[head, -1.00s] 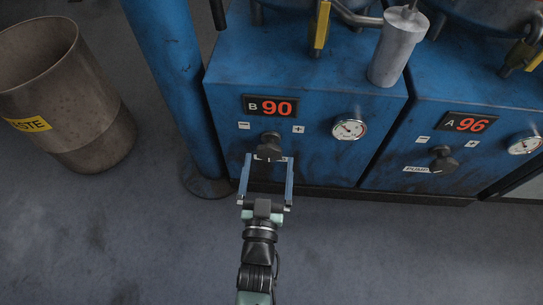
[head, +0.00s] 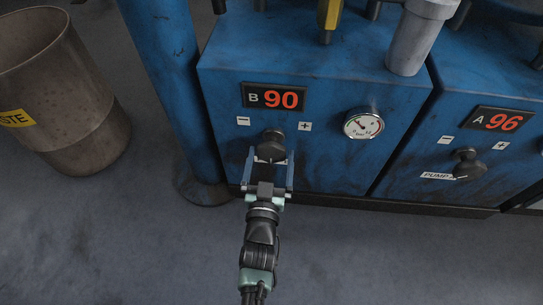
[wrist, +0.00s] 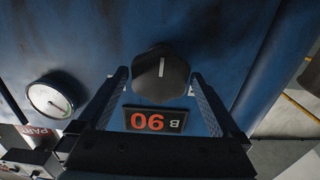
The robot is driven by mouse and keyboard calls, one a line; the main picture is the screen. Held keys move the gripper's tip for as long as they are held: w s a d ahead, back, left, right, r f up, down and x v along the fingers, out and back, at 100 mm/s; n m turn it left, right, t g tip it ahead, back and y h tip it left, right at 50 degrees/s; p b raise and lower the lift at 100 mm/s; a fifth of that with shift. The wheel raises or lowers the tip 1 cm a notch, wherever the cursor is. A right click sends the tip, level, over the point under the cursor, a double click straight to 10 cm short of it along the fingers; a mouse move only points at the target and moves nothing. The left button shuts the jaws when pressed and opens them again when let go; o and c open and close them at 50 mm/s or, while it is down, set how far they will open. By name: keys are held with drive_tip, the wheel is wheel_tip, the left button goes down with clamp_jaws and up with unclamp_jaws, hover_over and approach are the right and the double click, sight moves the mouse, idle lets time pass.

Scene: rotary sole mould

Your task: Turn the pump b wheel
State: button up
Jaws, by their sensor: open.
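The pump B wheel (head: 271,146) is a dark knob on the front of the blue cabinet, under a display (head: 274,98) reading B 90, between a minus and a plus label. My gripper (head: 269,158) is open, with its two fingers pointing at the wheel from below in the head view. In the wrist view the wheel (wrist: 161,74) shows a light pointer line and sits between and just beyond the fingertips (wrist: 159,78). The fingers look apart from it, with space on both sides. The wrist view shows the display (wrist: 155,120) upside down.
A pressure gauge (head: 363,124) is right of the wheel. The pump A wheel (head: 467,163) and its display (head: 498,120) reading 96 are on the cabinet further right. A blue post (head: 172,90) and a waste bin (head: 62,100) stand left. The floor in front is clear.

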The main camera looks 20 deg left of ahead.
drive_tip(key=shift+x, duration=0.95)
drive_tip(key=c, duration=1.1)
drive_tip(key=shift+o, duration=0.2)
drive_tip(key=shift+n, duration=0.3)
drive_tip(key=shift+r+n+p, duration=0.1)
drive_tip(key=shift+n+p, duration=0.95)
drive_tip(key=shift+n, duration=0.15)
drive_tip(key=shift+n+p, duration=0.7)
drive_tip(key=shift+n, duration=1.3)
